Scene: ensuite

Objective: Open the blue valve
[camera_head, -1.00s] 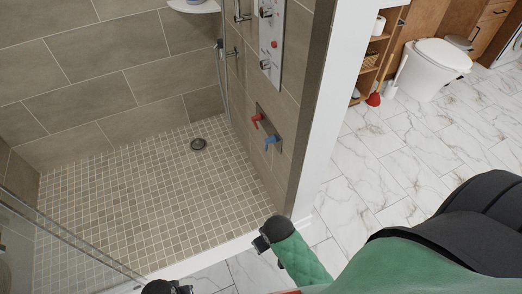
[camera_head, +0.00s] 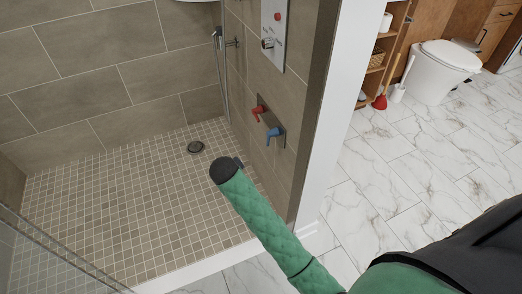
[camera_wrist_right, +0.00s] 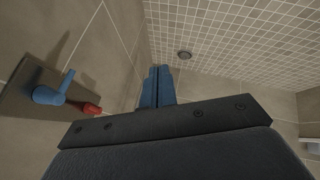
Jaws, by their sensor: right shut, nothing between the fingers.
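The blue valve (camera_head: 273,133) is a small lever handle on a metal plate (camera_head: 279,127) on the shower wall, beside a red valve (camera_head: 257,112). In the right wrist view the blue valve (camera_wrist_right: 50,94) is at the left, its lever pointing out from the plate. My right gripper (camera_wrist_right: 157,84) shows there with its two blue fingers together and empty, apart from the valve and to its right. In the head view my right arm reaches into the shower just left of and below the valve; its fingers are mostly hidden behind the wrist. My left gripper is out of view.
A shower panel (camera_head: 272,34) is on the wall above the valves. A drain (camera_head: 196,147) lies in the tiled floor. The wall's white end edge (camera_head: 322,120) stands right of the valves. A glass panel (camera_head: 50,250) is at lower left.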

